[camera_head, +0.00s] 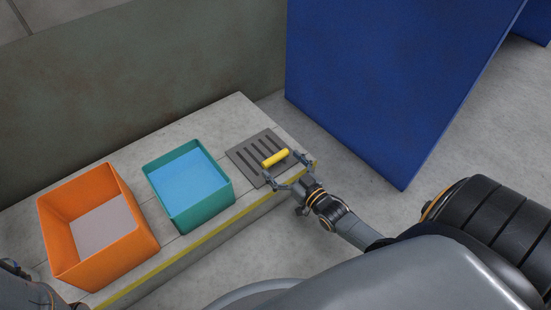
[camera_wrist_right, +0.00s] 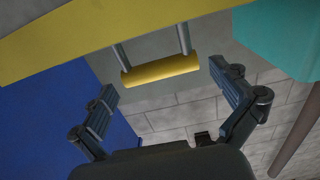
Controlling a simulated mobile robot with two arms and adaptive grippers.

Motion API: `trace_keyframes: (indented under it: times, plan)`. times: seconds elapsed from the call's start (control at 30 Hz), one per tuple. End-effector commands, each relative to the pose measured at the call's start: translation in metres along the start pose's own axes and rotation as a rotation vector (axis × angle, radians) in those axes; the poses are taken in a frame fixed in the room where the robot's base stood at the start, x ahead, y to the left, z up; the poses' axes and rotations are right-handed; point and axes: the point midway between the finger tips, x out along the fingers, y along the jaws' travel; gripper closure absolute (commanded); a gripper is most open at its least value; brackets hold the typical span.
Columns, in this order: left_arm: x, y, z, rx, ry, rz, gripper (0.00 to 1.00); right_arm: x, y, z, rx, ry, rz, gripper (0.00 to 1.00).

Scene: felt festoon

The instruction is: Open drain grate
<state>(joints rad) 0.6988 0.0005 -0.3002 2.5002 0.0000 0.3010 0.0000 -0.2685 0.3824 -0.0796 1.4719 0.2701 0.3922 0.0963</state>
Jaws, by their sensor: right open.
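The drain grate (camera_head: 252,152) is a dark grey slotted plate lying flat in the top of the concrete ledge, at its right end. A yellow bar handle (camera_head: 275,158) stands on it; in the right wrist view the handle (camera_wrist_right: 160,69) hangs on two grey posts. My right gripper (camera_head: 285,168) is open, its fingers spread on either side of the handle's near side. In the right wrist view the handle lies between and just beyond the fingertips, with gaps on both sides. Part of my left arm shows at the lower left; its gripper is out of sight.
On the ledge (camera_head: 228,113), left of the grate, stand a teal bin (camera_head: 204,206) with a blue inside and an orange bin (camera_head: 140,238). A yellow stripe marks the ledge's front edge. A large blue panel (camera_head: 385,80) stands behind right. The floor at right is clear.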

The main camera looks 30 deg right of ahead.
Motion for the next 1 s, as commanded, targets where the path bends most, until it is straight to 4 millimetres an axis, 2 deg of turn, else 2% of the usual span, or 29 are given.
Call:
trace_keyframes:
  times: [0.03, 0.2, 0.57, 0.9, 0.93, 1.0]
  plan:
    - [-0.006, 0.002, -0.004, 0.0, 0.005, 0.001, 0.6, 0.009, 0.0, 0.003, -0.001, 0.003, -0.001, 0.0]
    - [-0.013, 0.003, -0.005, 0.0, 0.002, 0.0, 0.6, 0.025, 0.0, 0.002, -0.001, 0.001, 0.0, 0.0]
    - [-0.014, 0.003, -0.006, 0.0, 0.002, 0.001, 0.6, 0.029, 0.0, 0.0, -0.001, -0.001, 0.0, 0.0]
    - [-0.014, 0.003, -0.006, 0.0, 0.002, 0.001, 0.6, 0.029, 0.0, 0.0, -0.001, -0.001, 0.0, 0.69]
    - [-0.014, 0.003, -0.006, 0.0, 0.002, 0.001, 0.6, 0.029, 0.0, 0.0, -0.001, -0.001, 0.0, 0.72]
    - [-0.013, 0.003, -0.005, 0.0, 0.002, 0.001, 0.6, 0.029, 0.0, -0.001, 0.0, -0.002, 0.0, 0.73]
